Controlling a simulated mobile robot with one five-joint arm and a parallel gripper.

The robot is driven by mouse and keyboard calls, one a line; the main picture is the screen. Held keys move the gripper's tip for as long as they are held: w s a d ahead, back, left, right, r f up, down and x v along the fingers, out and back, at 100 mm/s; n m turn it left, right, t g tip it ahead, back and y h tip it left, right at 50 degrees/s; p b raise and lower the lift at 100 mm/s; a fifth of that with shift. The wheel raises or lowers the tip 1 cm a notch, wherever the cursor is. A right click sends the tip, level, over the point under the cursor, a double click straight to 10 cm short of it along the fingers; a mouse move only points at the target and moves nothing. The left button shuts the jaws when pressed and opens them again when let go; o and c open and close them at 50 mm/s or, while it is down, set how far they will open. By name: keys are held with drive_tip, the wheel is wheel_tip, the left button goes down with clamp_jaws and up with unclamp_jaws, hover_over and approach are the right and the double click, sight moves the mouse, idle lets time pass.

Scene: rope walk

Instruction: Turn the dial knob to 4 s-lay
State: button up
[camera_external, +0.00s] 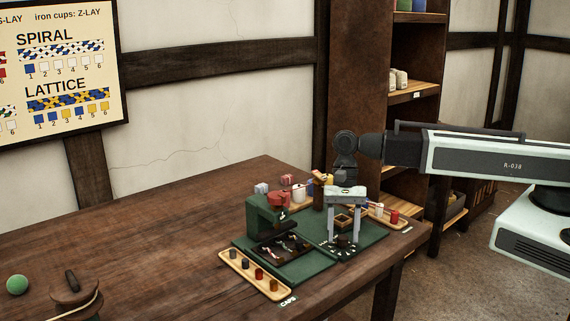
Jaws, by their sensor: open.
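My gripper (344,238) points down over the right part of a green machine base (372,238) on the table. Its two grey fingers are apart, and I see nothing held between them. A dark patch with small white marks (343,246), which looks like the dial, lies on the base at the fingertips. The knob itself is too small and too covered by the fingers to make out. I cannot read the dial setting, nor tell whether the fingers touch it. A small square wooden frame (351,218) shows between and behind the fingers.
A wooden cap tray (246,279) lies in front.

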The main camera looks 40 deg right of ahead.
clamp_jaws()
drive_tip(key=shift+n, duration=0.3)
drive_tip(key=n+h, duration=0.1)
drive_tip(key=n, duration=0.1)
drive_tip(key=n+g+h, duration=0.1)
drive_tip(key=n, duration=0.2)
drive_tip(key=shift+w+a, duration=0.2)
drive_tip(key=n+h, duration=0.1)
drive_tip(key=n, duration=0.2)
drive_tip(key=n+h, duration=0.1)
drive_tip(key=n, duration=0.2)
drive_tip(key=shift+s+a+n, duration=0.1)
drive_tip(key=shift+n, duration=0.3)
drive_tip(key=shift+h, duration=0.3)
